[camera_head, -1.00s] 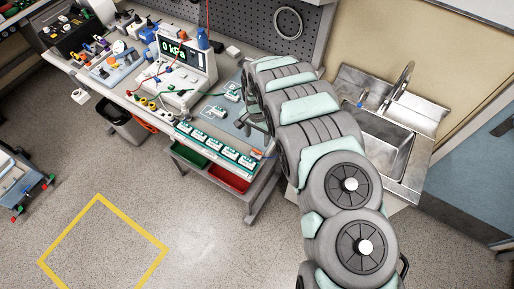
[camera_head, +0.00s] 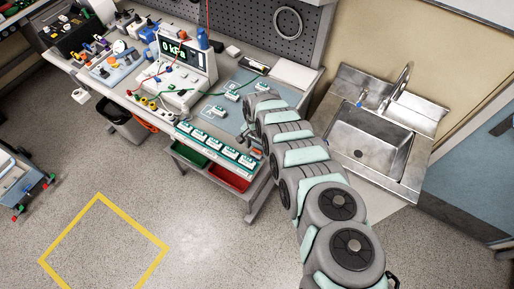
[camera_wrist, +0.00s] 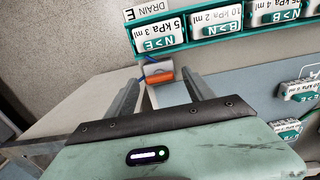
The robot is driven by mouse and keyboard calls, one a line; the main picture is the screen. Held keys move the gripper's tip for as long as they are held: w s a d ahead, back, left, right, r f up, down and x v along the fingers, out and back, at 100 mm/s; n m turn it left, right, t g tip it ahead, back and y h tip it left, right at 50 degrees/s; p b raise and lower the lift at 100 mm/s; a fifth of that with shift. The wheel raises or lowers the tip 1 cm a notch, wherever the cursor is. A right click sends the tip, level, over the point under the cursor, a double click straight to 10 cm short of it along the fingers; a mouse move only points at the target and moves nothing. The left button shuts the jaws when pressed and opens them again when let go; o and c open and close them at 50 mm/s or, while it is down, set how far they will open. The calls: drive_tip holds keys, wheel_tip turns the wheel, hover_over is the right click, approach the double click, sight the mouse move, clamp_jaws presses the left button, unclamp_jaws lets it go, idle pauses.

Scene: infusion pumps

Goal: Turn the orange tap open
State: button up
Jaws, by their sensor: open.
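The orange tap (camera_wrist: 160,75) shows in the wrist view as a small orange block with a grey part and a blue bit at its upper side. It sits at the bench edge, close to the row of labelled boxes. My gripper (camera_wrist: 163,84) is open, with one finger on each side of the tap in the picture. The tap lies around the level of the fingertips. I cannot tell whether either finger touches it. In the head view my arm covers most of the gripper, and the tap is too small to make out clearly.
A row of white and green labelled boxes (camera_wrist: 215,24) stands just beyond the tap. More such boxes (camera_wrist: 298,91) lie on a grey-blue mat to the right. In the head view a pressure display (camera_head: 181,52) stands at the back, and a sink (camera_head: 362,140) is right of the bench.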

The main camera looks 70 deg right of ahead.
drive_tip(key=shift+f, duration=0.1)
drive_tip(key=shift+c, duration=0.4)
clamp_jaws()
idle(0.3)
drive_tip(key=shift+n, duration=1)
drive_tip(key=n, duration=0.3)
drive_tip(key=shift+a+n, duration=0.1)
drive_tip(key=shift+n, duration=0.2)
drive_tip(key=shift+n+b, duration=0.3)
drive_tip(key=shift+n, duration=1.9)
